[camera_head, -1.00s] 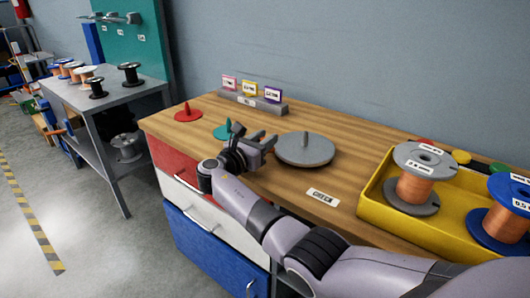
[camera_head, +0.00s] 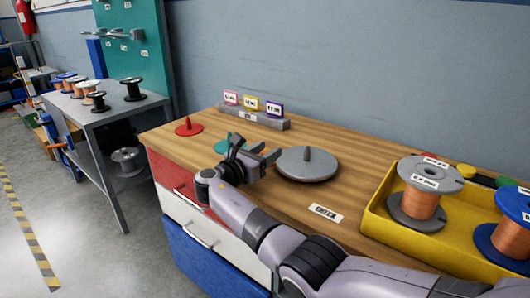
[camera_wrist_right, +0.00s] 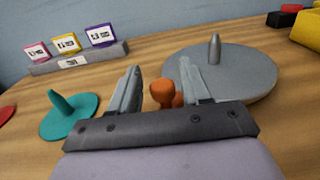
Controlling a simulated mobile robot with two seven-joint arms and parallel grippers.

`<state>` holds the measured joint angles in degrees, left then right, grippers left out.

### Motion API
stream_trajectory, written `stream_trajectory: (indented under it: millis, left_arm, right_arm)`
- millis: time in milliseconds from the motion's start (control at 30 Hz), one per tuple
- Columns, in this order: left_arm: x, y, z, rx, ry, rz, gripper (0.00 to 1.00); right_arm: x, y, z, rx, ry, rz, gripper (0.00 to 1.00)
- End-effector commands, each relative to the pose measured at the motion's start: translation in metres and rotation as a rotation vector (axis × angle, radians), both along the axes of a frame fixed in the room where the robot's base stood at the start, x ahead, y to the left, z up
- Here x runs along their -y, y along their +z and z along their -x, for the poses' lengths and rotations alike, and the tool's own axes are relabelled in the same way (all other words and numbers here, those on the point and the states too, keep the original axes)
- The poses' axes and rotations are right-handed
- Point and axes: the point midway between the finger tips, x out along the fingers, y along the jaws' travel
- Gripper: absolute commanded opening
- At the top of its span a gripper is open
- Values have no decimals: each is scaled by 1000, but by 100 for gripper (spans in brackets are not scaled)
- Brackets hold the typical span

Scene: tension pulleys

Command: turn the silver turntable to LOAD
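The silver turntable (camera_head: 318,166) is a flat grey disc with an upright peg, lying on the wooden bench. It also shows in the right wrist view (camera_wrist_right: 235,75). My right gripper (camera_head: 268,154) is beside its left edge. In the right wrist view the fingers (camera_wrist_right: 160,72) stand apart with an orange knob (camera_wrist_right: 165,93) between them, next to the disc's rim; I cannot tell whether either finger touches it. A CHECK label (camera_head: 326,213) lies in front of the disc. A small label (camera_head: 246,116), too small to read surely, is on the grey card block behind. My left gripper is not in view.
A teal disc with a peg (camera_wrist_right: 68,115) and a red one (camera_head: 188,128) are to the left. A yellow tray (camera_head: 372,212) with wire spools is at the right. The grey block (camera_head: 270,122) holds three cards. Bare bench lies right of the turntable.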

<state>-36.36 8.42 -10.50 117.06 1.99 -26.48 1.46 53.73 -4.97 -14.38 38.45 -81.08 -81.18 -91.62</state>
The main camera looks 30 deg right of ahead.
Motion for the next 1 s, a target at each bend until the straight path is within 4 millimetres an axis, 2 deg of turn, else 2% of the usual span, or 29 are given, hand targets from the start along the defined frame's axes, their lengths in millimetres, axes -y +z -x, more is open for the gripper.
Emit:
stream_trajectory:
  millis: [167,400,567,1000]
  left_arm:
    - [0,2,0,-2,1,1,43]
    - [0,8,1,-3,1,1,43]
    - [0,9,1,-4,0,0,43]
    - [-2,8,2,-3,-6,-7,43]
  right_arm:
    - [-9,0,3,-2,2,0,47]
    - [-45,0,17,-2,4,-1,47]
    - [-62,0,24,0,2,-1,47]
    - [-66,0,26,0,0,0,47]
